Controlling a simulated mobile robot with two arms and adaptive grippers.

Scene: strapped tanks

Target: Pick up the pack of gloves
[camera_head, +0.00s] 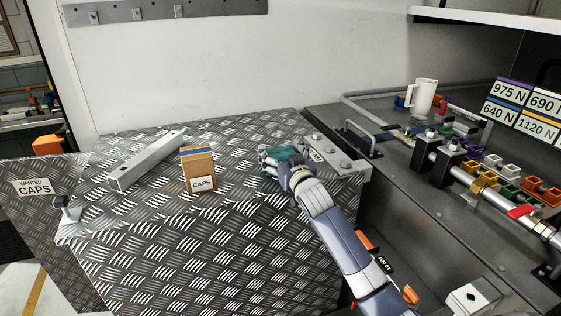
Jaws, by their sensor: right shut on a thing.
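A teal-green pack, which looks like the pack of gloves (288,153), is at the back right of the diamond-plate chest top. My right gripper (273,158) reaches in from the lower right and is shut on the pack. The fingers and wrist hide much of it, and I cannot tell whether it still touches the surface. A small pale label shows just right of the wrist, too small to read. My left gripper is not in view.
A cardboard box marked CAPS (200,171) stands left of the gripper on the chest top (240,132). A grey metal bar (146,160) lies farther left. A dark bench at right holds a white mug (423,97), pipe fittings and colored parts.

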